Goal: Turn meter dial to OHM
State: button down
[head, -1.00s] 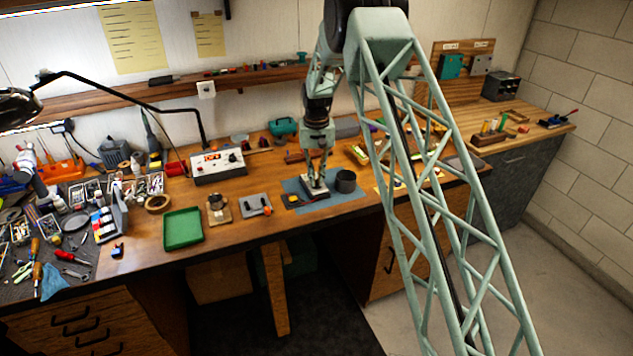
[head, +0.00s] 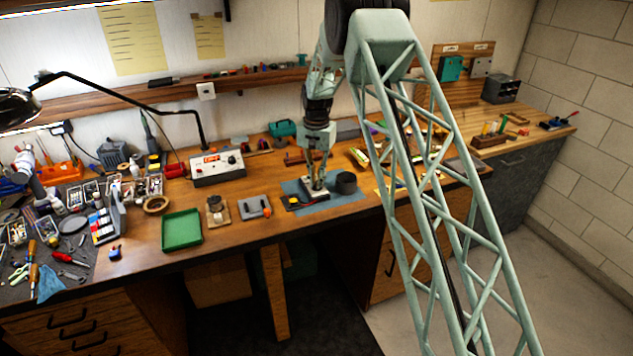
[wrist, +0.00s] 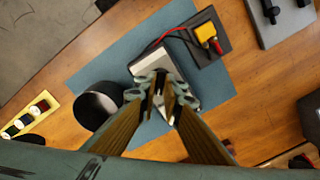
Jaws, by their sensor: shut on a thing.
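The meter (head: 314,195) is a small pale box with dark sides on the blue mat (head: 350,197). It also shows in the wrist view (wrist: 146,63), tilted in the picture. My gripper (head: 317,186) points down onto its top. In the wrist view my gripper (wrist: 163,84) has its brown fingers closed together over the meter's face, shut on the dial. The dial and its markings are hidden by the fingertips, so I cannot read its setting.
A dark round cup (wrist: 98,104) stands close beside the meter. A red lead runs to a yellow block (wrist: 206,33) on a black plate. A grey plate (head: 254,208) and a green tray (head: 182,231) lie to the left.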

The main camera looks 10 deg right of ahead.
jog(key=c, duration=2.7)
grip_release()
jog(key=shift+c, duration=0.2)
jog(key=shift+r, duration=0.15)
notch_tip(320, 180, up, 12)
